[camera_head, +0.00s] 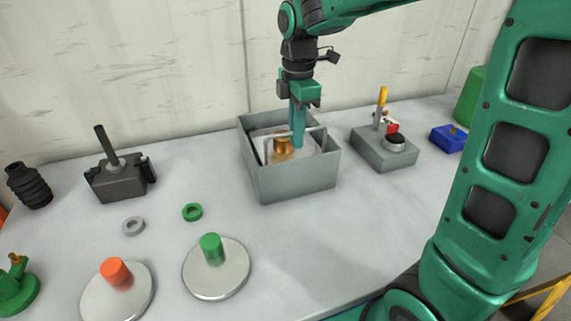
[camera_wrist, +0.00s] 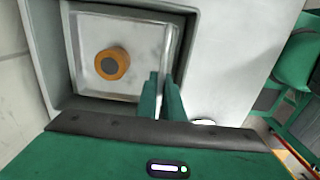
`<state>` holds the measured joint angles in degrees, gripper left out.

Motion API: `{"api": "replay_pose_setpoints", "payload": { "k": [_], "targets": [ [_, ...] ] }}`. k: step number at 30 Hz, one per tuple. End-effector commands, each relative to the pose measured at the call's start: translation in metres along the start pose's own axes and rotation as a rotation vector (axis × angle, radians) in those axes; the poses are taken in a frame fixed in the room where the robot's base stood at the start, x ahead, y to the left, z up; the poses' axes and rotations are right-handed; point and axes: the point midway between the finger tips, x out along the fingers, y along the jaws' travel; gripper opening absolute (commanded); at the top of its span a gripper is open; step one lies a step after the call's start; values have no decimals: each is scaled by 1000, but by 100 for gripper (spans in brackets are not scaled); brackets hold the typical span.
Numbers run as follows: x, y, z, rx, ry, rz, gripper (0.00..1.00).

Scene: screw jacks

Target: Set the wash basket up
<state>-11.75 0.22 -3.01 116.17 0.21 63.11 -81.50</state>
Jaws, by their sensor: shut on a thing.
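The wash basket (camera_wrist: 145,62) is a pale, shallow square tray with a thin raised handle (camera_head: 317,131). It is inside the open grey tank (camera_head: 300,180), below the tank's rim; I cannot tell whether it touches the floor. A copper-orange part (camera_head: 282,147) with a dark round centre in the wrist view (camera_wrist: 112,64) is in the basket. My gripper (camera_head: 297,142) points down into the tank and is shut on the basket's handle, at the basket's right side in the wrist view (camera_wrist: 163,90). The fingers hide part of the handle.
Right of the tank stands a grey box (camera_head: 383,153) with a yellow-tipped lever and black knob; a blue block (camera_head: 447,138) lies beyond. Left are a dark lever device (camera_head: 118,178), a black bellows (camera_head: 28,186), two rings and two round discs with coloured posts. The front middle is clear.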

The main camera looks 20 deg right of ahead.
Motion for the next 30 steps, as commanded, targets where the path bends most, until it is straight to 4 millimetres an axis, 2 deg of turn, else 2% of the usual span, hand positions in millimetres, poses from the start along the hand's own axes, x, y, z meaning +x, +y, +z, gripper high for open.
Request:
{"api": "replay_pose_setpoints", "payload": {
  "k": [1, 20, 24, 30],
  "targets": [
    [-6, 5, 0, 3, 2, 17, 0],
    [-22, 4, 0, 3, 2, 18, 0],
    [-22, 4, 0, 3, 2, 15, 34],
    [-20, 2, 0, 1, 1, 9, 34]
  ]
}}
